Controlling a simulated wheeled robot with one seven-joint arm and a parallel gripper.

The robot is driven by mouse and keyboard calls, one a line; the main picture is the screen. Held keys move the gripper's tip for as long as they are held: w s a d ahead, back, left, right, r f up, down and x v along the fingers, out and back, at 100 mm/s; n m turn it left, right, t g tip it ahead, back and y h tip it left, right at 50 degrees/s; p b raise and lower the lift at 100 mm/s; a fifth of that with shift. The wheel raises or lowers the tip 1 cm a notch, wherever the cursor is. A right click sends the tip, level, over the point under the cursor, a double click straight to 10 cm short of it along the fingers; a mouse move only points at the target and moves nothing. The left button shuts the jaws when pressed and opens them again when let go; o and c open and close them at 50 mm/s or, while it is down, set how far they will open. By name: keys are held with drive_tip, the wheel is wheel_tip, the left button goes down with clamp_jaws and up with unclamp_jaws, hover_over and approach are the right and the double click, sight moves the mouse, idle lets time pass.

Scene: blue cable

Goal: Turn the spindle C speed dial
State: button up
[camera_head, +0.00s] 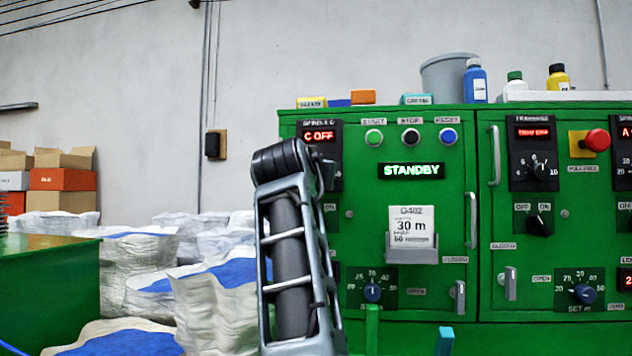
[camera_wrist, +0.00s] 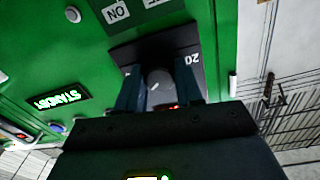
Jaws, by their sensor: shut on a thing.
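The spindle C panel (camera_head: 335,145) is black, at the upper left of the green cabinet, and its red display reads C OFF. In the head view my arm covers its dial. In the wrist view the grey round dial (camera_wrist: 160,80) with a pale pointer mark sits between the two fingers of my gripper (camera_wrist: 160,92), which is shut on it. The wrist picture is turned over, and a 20 on the dial's scale shows beside one finger. The rest of the scale is mostly hidden behind the fingers.
The STANDBY display (camera_head: 411,170) and start, stop and reset buttons lie right of the panel. A card holder (camera_head: 411,255) and door handle (camera_head: 472,220) stick out lower right. White sacks (camera_head: 205,310) fill the left floor. Bottles (camera_head: 475,82) and a bucket stand on top.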

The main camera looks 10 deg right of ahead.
drive_tip(key=shift+f+m+b, duration=0.15)
drive_tip(key=shift+m+b, duration=0.7)
drive_tip(key=shift+m, duration=2.85)
drive_tip(key=o, duration=1)
drive_tip(key=shift+o, duration=0.2)
drive_tip(key=shift+s+a, duration=0.1)
drive_tip(key=v, duration=0.7)
drive_tip(key=shift+s+r+b, duration=0.25)
drive_tip(key=shift+b, duration=0.2)
drive_tip(key=shift+a, duration=0.15)
